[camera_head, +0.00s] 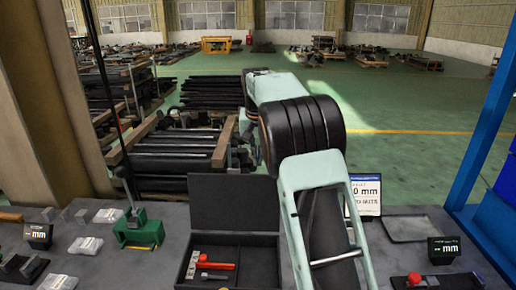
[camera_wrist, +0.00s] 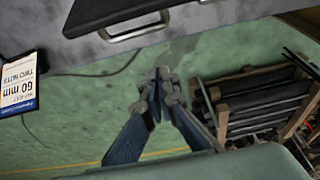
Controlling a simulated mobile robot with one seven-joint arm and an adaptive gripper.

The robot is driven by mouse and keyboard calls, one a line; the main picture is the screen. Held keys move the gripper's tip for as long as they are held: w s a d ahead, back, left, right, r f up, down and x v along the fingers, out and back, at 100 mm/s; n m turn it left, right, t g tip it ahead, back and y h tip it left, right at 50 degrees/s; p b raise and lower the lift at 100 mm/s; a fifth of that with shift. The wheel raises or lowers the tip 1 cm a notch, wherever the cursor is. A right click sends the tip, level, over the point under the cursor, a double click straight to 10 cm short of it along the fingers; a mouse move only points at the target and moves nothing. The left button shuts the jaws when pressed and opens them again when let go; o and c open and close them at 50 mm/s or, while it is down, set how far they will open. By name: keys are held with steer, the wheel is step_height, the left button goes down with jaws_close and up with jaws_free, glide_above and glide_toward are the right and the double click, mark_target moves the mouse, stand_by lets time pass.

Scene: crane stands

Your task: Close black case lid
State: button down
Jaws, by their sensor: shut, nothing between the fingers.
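The black case (camera_head: 178,284) stands open on the grey bench. Its lid (camera_head: 234,202) is raised about upright at the back, and a red-handled tool (camera_head: 216,265) lies inside. In the wrist view the dark lid (camera_wrist: 95,10) shows at the top edge with its handle (camera_wrist: 133,30). My gripper (camera_wrist: 158,82) is shut and empty, over the green floor beyond the bench edge. It is apart from the lid, on the lid's back side. In the head view I cannot clearly make out the gripper behind my arm.
A sign (camera_head: 365,194) stands at the bench's back edge, right of my arm, and also shows in the wrist view (camera_wrist: 20,84). A green vice (camera_head: 139,232) stands left of the case. A flat tray (camera_head: 408,228) lies to the right. Racks of dark bars (camera_head: 175,162) stand behind the bench.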

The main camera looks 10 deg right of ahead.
steer(key=shift+s+a+f, duration=0.15)
steer(key=shift+s+f, duration=0.4)
steer(key=shift+s, duration=0.3)
steer(key=shift+s+a+f, duration=0.15)
steer(key=shift+s+f, duration=0.35)
steer(key=shift+s, duration=0.3)
steer(key=shift+s+b, duration=0.1)
steer(key=shift+b, duration=0.4)
